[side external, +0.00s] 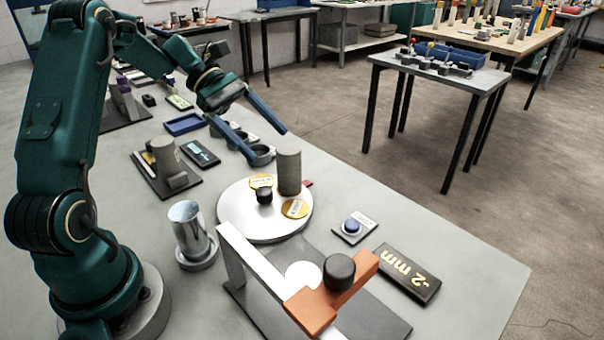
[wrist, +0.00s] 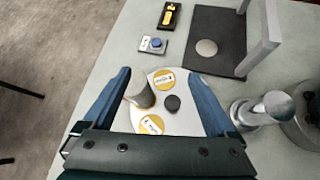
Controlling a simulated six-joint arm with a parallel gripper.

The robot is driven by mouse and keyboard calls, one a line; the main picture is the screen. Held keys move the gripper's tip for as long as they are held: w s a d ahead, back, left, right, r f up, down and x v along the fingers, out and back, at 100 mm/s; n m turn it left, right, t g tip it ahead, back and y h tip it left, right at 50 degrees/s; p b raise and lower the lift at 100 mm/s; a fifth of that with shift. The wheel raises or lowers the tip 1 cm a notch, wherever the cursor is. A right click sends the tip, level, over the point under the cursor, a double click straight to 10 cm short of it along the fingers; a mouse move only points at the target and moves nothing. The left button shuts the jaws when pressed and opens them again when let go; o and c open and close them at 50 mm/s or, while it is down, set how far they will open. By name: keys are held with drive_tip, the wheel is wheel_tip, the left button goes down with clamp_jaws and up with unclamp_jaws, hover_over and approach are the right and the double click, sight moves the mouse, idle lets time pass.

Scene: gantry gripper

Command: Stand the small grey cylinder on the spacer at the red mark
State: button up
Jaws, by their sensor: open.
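A grey cylinder (side external: 289,172) stands upright near the rim of a white round turntable (side external: 240,226). The cylinder (wrist: 140,93) also shows in the wrist view, toward the left finger. A small red mark (side external: 308,183) shows beside the turntable rim, just right of the cylinder's foot. Two yellow round labels (side external: 295,208) and a black knob (side external: 264,196) are on the turntable. I cannot tell which piece is the spacer. My gripper (side external: 268,145) is open and empty, its blue fingers spread above the turntable; they show on both sides in the wrist view (wrist: 160,73).
A white and orange frame with a black knob (side external: 339,271) stands over a dark plate (side external: 375,318) at the front. A shiny metal cylinder (side external: 188,228) stands left of the turntable. A blue button (side external: 352,225) and a black "2 mm" block (side external: 408,272) lie to the right.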

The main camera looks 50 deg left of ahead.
drive_tip(key=s+d+r+m+t+y, duration=0.1)
drive_tip(key=s+d+m+y, duration=0.4)
drive_tip(key=s+m, duration=0.3)
drive_tip(key=s+d+r+m+t+y, duration=0.1)
drive_tip(key=s+d+m+y, duration=0.3)
drive_tip(key=s+m, duration=0.3)
drive_tip(key=m+y, duration=0.1)
drive_tip(key=m, duration=0.3)
drive_tip(key=shift+s+d+r, duration=0.2)
drive_tip(key=shift+s+d, duration=0.2)
